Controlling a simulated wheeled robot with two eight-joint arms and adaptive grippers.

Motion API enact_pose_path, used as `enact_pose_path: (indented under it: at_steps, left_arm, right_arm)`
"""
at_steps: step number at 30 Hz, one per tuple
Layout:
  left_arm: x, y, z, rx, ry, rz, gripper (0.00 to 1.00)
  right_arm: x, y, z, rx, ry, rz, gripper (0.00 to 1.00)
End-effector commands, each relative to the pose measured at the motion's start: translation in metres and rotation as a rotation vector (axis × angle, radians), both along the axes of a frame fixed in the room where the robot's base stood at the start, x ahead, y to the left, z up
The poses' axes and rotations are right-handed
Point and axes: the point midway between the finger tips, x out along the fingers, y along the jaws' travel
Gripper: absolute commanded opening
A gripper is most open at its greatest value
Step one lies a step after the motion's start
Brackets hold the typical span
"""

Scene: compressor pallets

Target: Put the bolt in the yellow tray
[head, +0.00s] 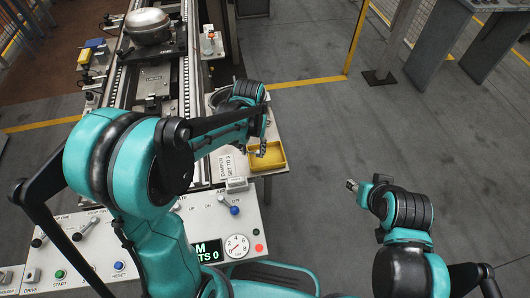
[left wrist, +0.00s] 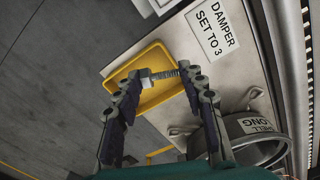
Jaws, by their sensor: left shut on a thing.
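The bolt (left wrist: 165,74), a grey threaded one with a blocky head, spans between the fingertips of my left gripper (left wrist: 163,78) in the left wrist view. The gripper is shut on it, gripping it end to end. Behind the bolt in that view is the yellow tray (left wrist: 117,75), a shallow rectangular tray. In the head view the left gripper (head: 259,151) is over the tray (head: 270,165); the bolt is too small to make out there. The height above the tray is hard to judge. My right gripper (head: 351,186) is out over the floor, too small to read its jaws.
A sign reading "DAMPER SET TO 3" (left wrist: 212,30) lies beside the tray. A round metal container (left wrist: 283,140) with a label stands near the gripper. The control panel (head: 195,215) with knobs and a gauge is in front. Open floor lies right of the tray.

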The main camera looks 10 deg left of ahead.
Motion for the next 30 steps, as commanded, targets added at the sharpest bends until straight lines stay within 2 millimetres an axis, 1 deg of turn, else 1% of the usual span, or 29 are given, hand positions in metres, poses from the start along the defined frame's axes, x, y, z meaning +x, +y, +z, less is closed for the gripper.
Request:
enact_pose_path:
  at_steps: [1,3,6,9,14,19,21,30]
  left_arm:
    - [0.011,-0.008,-0.012,0.0,0.0,-0.003,0.12]
    - [0.023,-0.017,-0.021,0.0,0.0,-0.003,0.12]
    - [0.037,-0.027,-0.031,-0.001,0.001,-0.001,0.12]
    - [0.045,-0.033,-0.036,-0.001,0.001,-0.001,0.12]
    - [0.049,-0.035,-0.043,-0.001,0.001,0.0,0.12]
    - [0.048,-0.035,-0.07,-0.001,0.001,0.0,0.12]
    - [0.049,-0.035,-0.077,-0.001,0.001,0.0,0.12]
    - [0.048,-0.035,-0.077,-0.001,0.001,0.0,0.12]
  right_arm:
    - [0.0,0.0,-0.009,0.0,0.0,0.0,0.4]
    - [0.0,0.0,-0.014,0.0,0.0,0.0,0.4]
    - [0.0,0.0,-0.019,0.0,0.0,0.0,0.4]
    - [0.0,0.0,-0.021,0.0,0.0,0.0,0.4]
    - [0.0,0.0,-0.025,0.0,0.0,0.0,0.4]
    - [0.0,0.0,-0.038,0.0,0.0,0.0,0.4]
    - [0.0,0.0,-0.042,0.0,0.0,0.0,0.4]
    - [0.0,0.0,-0.041,0.0,0.0,0.0,0.4]
